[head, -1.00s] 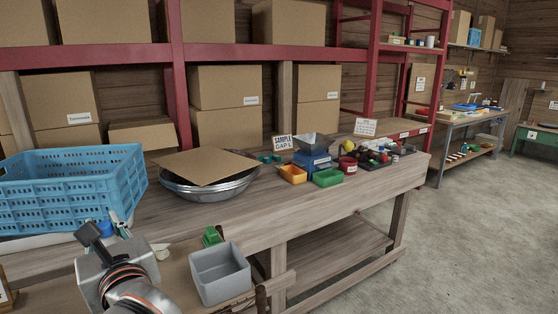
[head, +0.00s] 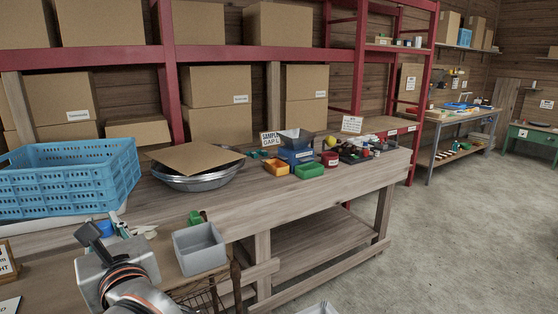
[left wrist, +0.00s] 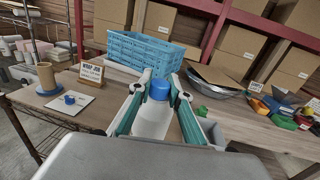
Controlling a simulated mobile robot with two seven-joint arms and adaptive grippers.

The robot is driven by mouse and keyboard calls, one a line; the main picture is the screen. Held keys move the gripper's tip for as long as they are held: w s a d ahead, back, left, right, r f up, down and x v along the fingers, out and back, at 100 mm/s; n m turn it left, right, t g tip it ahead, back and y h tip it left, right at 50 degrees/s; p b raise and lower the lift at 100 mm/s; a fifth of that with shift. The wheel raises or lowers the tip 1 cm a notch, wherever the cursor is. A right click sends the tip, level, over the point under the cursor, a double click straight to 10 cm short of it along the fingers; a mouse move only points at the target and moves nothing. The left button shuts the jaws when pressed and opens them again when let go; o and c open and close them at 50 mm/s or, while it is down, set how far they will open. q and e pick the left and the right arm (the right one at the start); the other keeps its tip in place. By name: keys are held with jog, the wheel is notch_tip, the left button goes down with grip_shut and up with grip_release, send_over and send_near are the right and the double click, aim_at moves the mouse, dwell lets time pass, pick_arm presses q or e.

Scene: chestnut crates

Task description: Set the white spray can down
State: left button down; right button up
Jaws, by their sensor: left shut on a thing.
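My left gripper (left wrist: 155,98) is shut on the white spray can (left wrist: 151,123), which has a blue cap (left wrist: 160,90). The can's white body lies between the teal fingers in the left wrist view. In the head view the gripper (head: 113,229) is at the lower left, in front of the blue crate, with the blue cap (head: 106,228) showing between its fingers. My wrist hides most of the can there, and I cannot tell whether it touches the bench.
The blue crate (head: 70,178) stands behind the gripper. A grey bin (head: 200,250) is close on the right, and a metal bowl (head: 197,183) with cardboard on it lies beyond. A tan cylinder (left wrist: 46,77) and a sign (left wrist: 92,72) stand to the left. Bare wood shows at the bench's middle (head: 265,200).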

pick_arm(q)
jog(key=shift+s+d, duration=0.15)
jog(key=shift+s, duration=0.05)
jog(key=shift+d+f+m+h, duration=0.3)
jog(key=shift+d+f, duration=0.1)
jog(key=shift+f, duration=0.2)
jog(key=s+d+f+m+t+h, duration=0.2)
jog(key=f+h, duration=0.3)
jog(key=f, duration=0.5)
jog(key=s+d+f+m+t+h, duration=0.2)
jog(key=d+f+m+h, duration=0.3)
jog(key=f, duration=0.5)
jog(key=shift+s+h, duration=0.15)
jog(key=shift+h, duration=0.35)
pick_arm(e)
jog(key=shift+s+d+r, duration=0.1)
jog(key=shift+s+d, duration=0.15)
jog(key=shift+s, duration=0.05)
pick_arm(q)
jog(key=shift+a, duration=0.15)
pick_arm(e)
jog(key=shift+r, duration=0.1)
pick_arm(q)
jog(key=shift+r, duration=0.15)
